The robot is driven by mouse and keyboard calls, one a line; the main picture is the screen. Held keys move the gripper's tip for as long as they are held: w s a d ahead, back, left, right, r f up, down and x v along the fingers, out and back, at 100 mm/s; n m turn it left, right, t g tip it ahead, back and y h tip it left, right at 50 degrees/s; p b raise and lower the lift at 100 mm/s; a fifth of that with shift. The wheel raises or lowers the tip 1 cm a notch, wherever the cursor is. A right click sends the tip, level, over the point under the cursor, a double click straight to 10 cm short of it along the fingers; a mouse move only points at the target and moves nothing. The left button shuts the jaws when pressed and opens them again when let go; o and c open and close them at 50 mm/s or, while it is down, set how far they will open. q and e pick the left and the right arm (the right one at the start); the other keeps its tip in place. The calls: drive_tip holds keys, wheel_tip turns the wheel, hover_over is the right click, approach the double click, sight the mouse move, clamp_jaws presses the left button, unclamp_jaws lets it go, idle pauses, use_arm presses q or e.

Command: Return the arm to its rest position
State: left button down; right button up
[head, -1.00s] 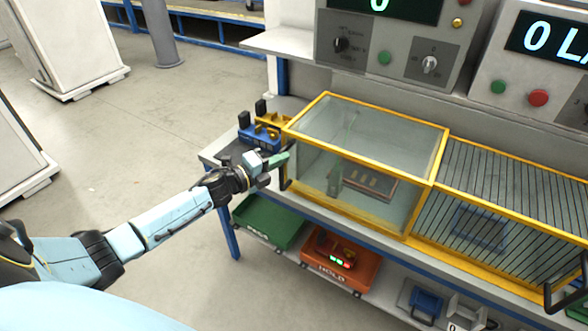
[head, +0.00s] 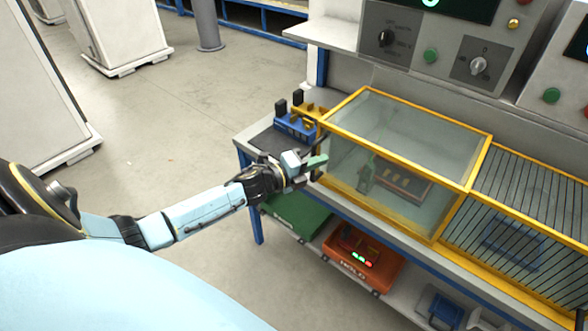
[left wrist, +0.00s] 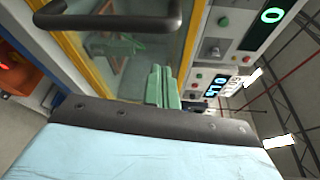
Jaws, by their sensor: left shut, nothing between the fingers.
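My left gripper (head: 318,167) reaches in from the left in the head view. Its green fingers are shut with nothing between them, in front of the left end of the yellow-framed glass enclosure (head: 462,188). In the left wrist view the shut fingers (left wrist: 163,86) point toward the yellow frame (left wrist: 191,40) of the enclosure, and a dark bar handle (left wrist: 110,20) crosses the top left. I cannot tell whether the fingers touch the enclosure. A board-like item (head: 402,180) sits inside behind the glass. My right gripper is not in view.
Blue and yellow fixtures (head: 297,126) stand on the bench left of the enclosure. Below are a green bin (head: 297,214) and an orange bin (head: 362,262). A slatted yellow cage (head: 530,205) adjoins on the right. Control panels (head: 435,50) stand behind.

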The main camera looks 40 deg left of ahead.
use_arm(q)
drive_tip(key=f+v, duration=0.1)
drive_tip(key=v, duration=0.7)
drive_tip(key=s+a+f+n+g+y+b, duration=0.15)
drive_tip(key=s+f+n, duration=0.25)
drive_tip(key=f, duration=0.6)
drive_tip(key=s+f+n+g+y+b, duration=0.1)
drive_tip(key=s+f+n+g+y, duration=0.2)
drive_tip(key=f, duration=0.6)
drive_tip(key=s+a+f+n+g+y+b, duration=0.1)
drive_tip(key=s+f+n+y, duration=0.1)
drive_tip(key=s+f+n, duration=0.6)
drive_tip(key=s+d+f+n+g+b, duration=0.1)
drive_tip(key=s+d+f+n+g, duration=0.2)
drive_tip(key=s+d+f, duration=0.3)
drive_tip(key=s+d+f+n+g+b, duration=0.1)
drive_tip(key=s+d+f+n+g, duration=0.3)
drive_tip(key=s+f, duration=1.2)
drive_tip(key=s+d+g, duration=0.2)
drive_tip(key=s, duration=0.4)
drive_tip(key=shift+s+d+g, duration=0.1)
drive_tip(key=shift+g, duration=0.15)
